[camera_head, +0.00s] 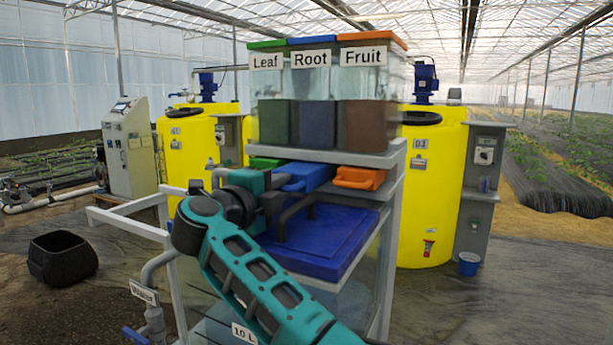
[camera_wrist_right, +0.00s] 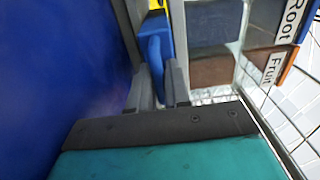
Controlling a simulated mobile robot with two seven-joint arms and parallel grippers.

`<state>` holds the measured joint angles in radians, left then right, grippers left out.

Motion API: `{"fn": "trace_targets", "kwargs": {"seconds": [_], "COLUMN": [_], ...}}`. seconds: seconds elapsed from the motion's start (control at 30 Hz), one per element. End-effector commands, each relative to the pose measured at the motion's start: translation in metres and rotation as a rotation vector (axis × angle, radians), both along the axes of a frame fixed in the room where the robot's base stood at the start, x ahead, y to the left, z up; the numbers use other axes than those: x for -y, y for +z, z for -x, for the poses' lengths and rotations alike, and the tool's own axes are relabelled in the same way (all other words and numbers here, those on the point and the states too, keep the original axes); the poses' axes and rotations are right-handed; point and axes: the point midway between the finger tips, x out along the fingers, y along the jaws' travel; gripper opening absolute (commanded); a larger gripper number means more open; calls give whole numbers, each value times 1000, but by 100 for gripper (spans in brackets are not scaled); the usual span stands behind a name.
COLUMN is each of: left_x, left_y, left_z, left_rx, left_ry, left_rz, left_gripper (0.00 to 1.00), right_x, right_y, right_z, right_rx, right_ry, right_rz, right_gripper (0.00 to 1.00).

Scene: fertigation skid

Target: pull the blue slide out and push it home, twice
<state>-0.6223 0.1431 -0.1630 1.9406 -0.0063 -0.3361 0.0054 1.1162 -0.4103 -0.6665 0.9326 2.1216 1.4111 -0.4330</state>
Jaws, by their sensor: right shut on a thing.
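The blue slide (camera_head: 304,176) sits under the middle clear bin, labelled Root, between a green slide (camera_head: 264,162) and an orange slide (camera_head: 358,178). How far it stands out is hard to judge, as my gripper hides part of its front. My right gripper (camera_head: 283,203) is at the front of the blue slide, reaching in from the lower right. In the right wrist view its two grey fingers (camera_wrist_right: 160,90) close on a narrow blue part of the slide (camera_wrist_right: 154,58). My left gripper is not in view.
A dark blue lid (camera_head: 330,235) lies just below the slides. Clear bins labelled Leaf, Root and Fruit (camera_head: 362,58) stand above on a grey shelf (camera_head: 372,157). A white rail frame (camera_head: 130,222) is at left. Yellow tanks (camera_head: 432,190) stand behind.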

Motion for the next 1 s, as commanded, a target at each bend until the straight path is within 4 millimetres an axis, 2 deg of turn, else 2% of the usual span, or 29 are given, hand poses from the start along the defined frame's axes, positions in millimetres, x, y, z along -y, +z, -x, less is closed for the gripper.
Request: {"fn": "trace_targets", "kwargs": {"seconds": [0.27,1.0], "left_x": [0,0], "left_y": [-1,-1], "left_z": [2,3], "left_rx": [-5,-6], "left_ry": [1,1], "left_rz": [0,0], "left_gripper": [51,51], "right_x": [4,30], "right_y": [1,3], "right_z": [-7,-52], "right_rx": [1,4], "right_ry": [-1,0], "right_rz": [2,3], "right_gripper": [0,0]}}
